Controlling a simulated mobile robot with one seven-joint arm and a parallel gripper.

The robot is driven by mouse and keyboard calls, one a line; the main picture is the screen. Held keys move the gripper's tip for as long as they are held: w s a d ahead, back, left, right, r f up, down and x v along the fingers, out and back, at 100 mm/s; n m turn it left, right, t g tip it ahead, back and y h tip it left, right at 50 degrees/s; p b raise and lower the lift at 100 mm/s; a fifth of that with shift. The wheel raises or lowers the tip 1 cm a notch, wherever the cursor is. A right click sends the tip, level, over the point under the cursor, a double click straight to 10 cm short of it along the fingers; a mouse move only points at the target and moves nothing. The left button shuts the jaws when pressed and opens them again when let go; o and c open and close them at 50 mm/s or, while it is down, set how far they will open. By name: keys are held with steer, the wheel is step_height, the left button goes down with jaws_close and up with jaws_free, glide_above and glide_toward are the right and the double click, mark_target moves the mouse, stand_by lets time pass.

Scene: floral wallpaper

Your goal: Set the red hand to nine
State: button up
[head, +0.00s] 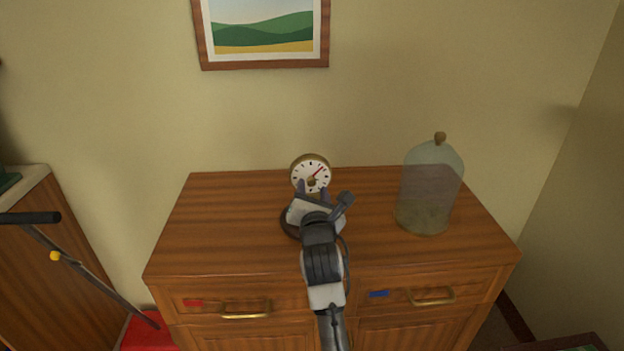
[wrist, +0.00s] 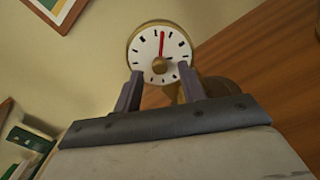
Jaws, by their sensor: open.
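A small clock (head: 311,170) with a white face, dark marks and a brass rim stands on the dresser top. Its red hand (head: 319,172) points to the upper right in the head view, roughly between one and two. In the wrist view the red hand (wrist: 162,43) points up in the picture, with the camera tilted. A brass knob (wrist: 159,65) sits at the middle of the face. My gripper (wrist: 161,77) is open, one finger on each side of the knob, just in front of the lower face. Whether the fingers touch anything is unclear.
A glass dome (head: 430,190) with a wooden knob stands to the right on the wooden dresser (head: 235,225). The dresser top is clear to the left. A framed picture (head: 262,35) hangs above.

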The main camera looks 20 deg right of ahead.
mark_target(311, 181)
steer(key=shift+x, duration=1.4)
steer(key=shift+c, duration=0.3)
jaws_close()
